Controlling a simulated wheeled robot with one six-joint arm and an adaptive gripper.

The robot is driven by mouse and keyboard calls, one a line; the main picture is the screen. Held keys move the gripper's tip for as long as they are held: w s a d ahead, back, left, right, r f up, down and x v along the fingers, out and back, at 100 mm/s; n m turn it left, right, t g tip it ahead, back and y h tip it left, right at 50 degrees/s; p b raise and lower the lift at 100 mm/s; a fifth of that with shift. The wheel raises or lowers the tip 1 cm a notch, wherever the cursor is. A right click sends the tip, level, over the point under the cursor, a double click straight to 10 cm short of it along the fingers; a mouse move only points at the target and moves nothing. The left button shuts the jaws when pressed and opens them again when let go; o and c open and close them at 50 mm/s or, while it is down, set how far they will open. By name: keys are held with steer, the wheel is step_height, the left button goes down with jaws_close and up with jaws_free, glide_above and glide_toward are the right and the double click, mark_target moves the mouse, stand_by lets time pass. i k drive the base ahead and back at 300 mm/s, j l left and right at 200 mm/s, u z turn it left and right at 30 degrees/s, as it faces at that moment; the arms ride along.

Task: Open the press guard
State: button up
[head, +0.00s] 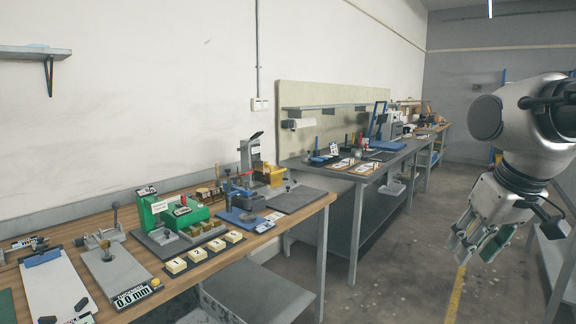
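My gripper (477,248) hangs at the right side of the head view, over the aisle and well away from both benches. Its fingers point down and look apart; a greenish patch shows by them, and I cannot make out what it is. I cannot tell for sure which machine is the press. A grey upright device with a yellow part (262,165) stands at the back of the near bench. A machine with a blue upright frame (378,118) stands on the far bench. I cannot make out the state of any guard.
The near wooden bench (320,202) holds a green machine (172,212), yellow numbered blocks (204,252), a thickness gauge (116,270) and a clipboard (58,285). The grey far bench (398,160) carries more tools. The floor (405,255) between bench and gripper is clear.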

mark_target(276, 178)
steer(key=i+l+z, duration=0.1)
steer(key=i+l, duration=0.15)
steer(key=i, duration=0.15)
steer(key=i+l+z, duration=0.1)
steer(key=i, duration=0.35)
steer(key=i+l+z, duration=0.1)
steer(key=i+l, duration=0.2)
steer(key=i, duration=0.15)
steer(key=i+l+z, duration=0.15)
steer(key=i, duration=0.3)
steer(key=i+u, duration=0.4)
steer(key=j+u, duration=0.15)
steer(key=u, duration=0.25)
steer(key=i+j+u, duration=0.1)
steer(key=u, duration=0.35)
steer(key=i+u, duration=0.1)
steer(key=u, duration=0.3)
steer(key=i+j+u, duration=0.1)
steer(key=u, duration=0.35)
